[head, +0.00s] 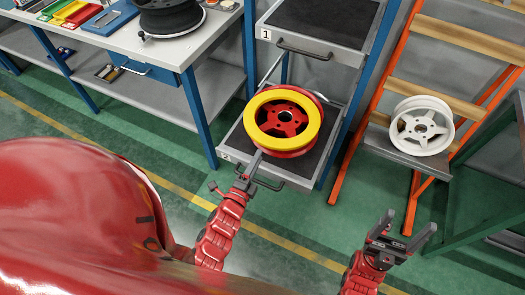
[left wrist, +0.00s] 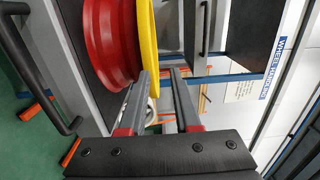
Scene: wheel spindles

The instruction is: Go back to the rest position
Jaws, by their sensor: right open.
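My left gripper (head: 254,163) reaches to the front of the lower drawer, its fingers close to the near edge of the red and yellow wheel (head: 283,121). In the left wrist view the left gripper (left wrist: 162,74) shows a gap between its fingers with nothing gripped. The wheel's red side (left wrist: 105,40) and yellow rim lie just beyond one fingertip; I cannot tell whether they touch. My right gripper (head: 406,228) is open and empty over the green floor, with its fingers apart and pointing up.
The wheel lies on the dark mat of the lower drawer (head: 230,142), below the upper drawer (head: 325,22). A white wheel (head: 422,125) stands on an orange-framed rack (head: 350,150) at right. A workbench (head: 200,45) with a black wheel (head: 170,15) is at left. Green floor lies in front.

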